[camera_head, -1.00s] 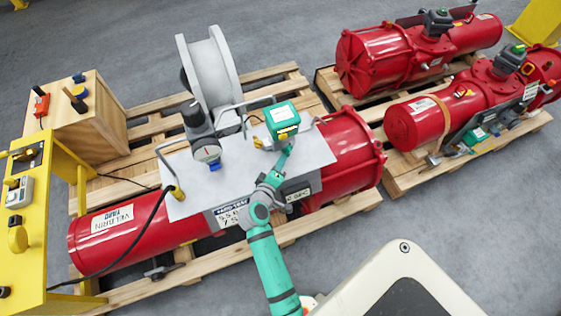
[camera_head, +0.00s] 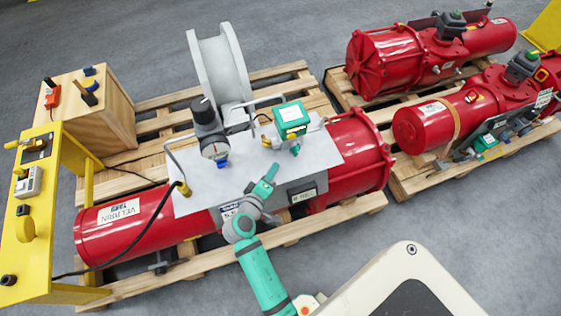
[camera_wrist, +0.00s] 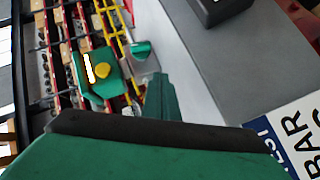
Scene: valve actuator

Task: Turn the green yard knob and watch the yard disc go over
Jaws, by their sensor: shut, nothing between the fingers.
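A small green knob (camera_head: 295,150) sits just below a green box (camera_head: 291,118) with a pale face, on the grey plate over the red cylinder. I take it for the yard knob. In the wrist view the green box (camera_wrist: 88,75) has a yellow round piece and a white strip, and the green knob (camera_wrist: 141,49) shows at its right. My gripper (camera_head: 272,170) is shut and empty, below and left of the knob, with a gap between them. Its green fingers (camera_wrist: 162,98) show in the wrist view. I cannot tell which part is the yard disc.
A grey regulator with a black top (camera_head: 206,112) stands left of the box, with a bent grey rail (camera_head: 258,102) behind. A yellow control stand (camera_head: 25,240) is at far left. More red actuators (camera_head: 385,62) lie on pallets at right.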

